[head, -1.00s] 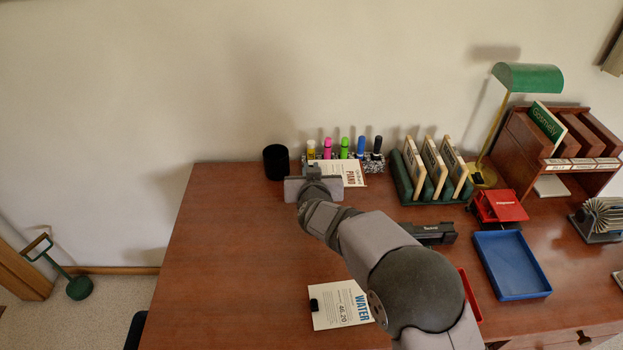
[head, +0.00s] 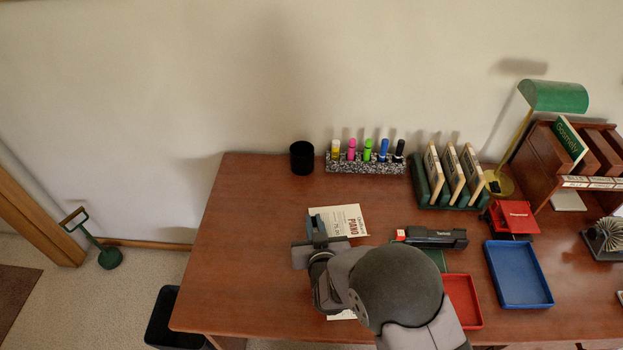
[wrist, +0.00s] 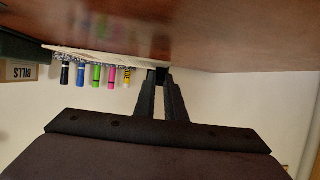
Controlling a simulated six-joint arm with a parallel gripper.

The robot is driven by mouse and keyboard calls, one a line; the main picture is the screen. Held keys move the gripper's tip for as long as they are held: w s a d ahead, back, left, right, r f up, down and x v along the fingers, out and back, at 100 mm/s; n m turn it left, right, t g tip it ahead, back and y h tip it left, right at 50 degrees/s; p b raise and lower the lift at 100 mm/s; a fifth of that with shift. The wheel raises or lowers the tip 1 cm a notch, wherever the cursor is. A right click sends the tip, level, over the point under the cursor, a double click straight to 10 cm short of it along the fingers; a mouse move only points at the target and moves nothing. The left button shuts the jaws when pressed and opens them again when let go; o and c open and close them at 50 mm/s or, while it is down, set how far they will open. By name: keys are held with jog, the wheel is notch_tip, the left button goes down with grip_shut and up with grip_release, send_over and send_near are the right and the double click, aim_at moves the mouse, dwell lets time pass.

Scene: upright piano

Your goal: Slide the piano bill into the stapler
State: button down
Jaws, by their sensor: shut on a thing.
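The piano bill (head: 345,219) is a cream sheet printed "PIANO", left of centre over the desk in the head view. My gripper (head: 316,226) is shut on its left edge. In the wrist view, the bill (wrist: 100,55) shows nearly edge-on as a pale strip between the dark fingertips (wrist: 160,77). I cannot tell how high it is above the desk. The stapler (head: 435,238) is long and black with a red bit at its left end. It lies to the right of the bill, with a gap between them.
My arm covers most of a white paper (head: 342,314) at the front. A red tray (head: 463,300), a blue tray (head: 520,274) and a red device (head: 512,217) stand right. Behind are a black cup (head: 302,158), a marker holder (head: 365,167) and a green rack (head: 447,190).

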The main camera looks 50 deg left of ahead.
jog(key=shift+m+t+h, duration=0.3)
jog(key=shift+t, duration=0.1)
jog(key=d, duration=0.2)
jog(key=d+f, duration=0.1)
jog(key=d, duration=0.2)
jog(key=d+f, duration=0.1)
jog(key=d, duration=0.1)
jog(key=shift+s+d+f, duration=0.15)
jog(key=shift+s, duration=0.15)
jog(key=r, duration=0.3)
jog(key=shift+w+m+t, duration=0.3)
jog(key=shift+m+t, duration=0.1)
jog(key=shift+w+r+h, duration=0.2)
jog(key=shift+r+h, duration=0.1)
jog(key=shift+h, duration=0.1)
jog(key=shift+f+b, duration=0.2)
jog(key=shift+b, duration=0.1)
jog(key=shift+w+d+f+b, duration=0.15)
jog(key=shift+w+f+b, duration=0.05)
jog(key=shift+f+b, duration=0.8)
jog(key=shift+w+d+f+b, duration=0.1)
jog(key=shift+w+f+b, duration=0.05)
jog(key=shift+f+b, duration=0.8)
jog(key=shift+f, duration=0.15)
jog(key=shift+w+d, duration=0.5)
jog(key=shift+w+d, duration=0.25)
jog(key=shift+w+d, duration=0.5)
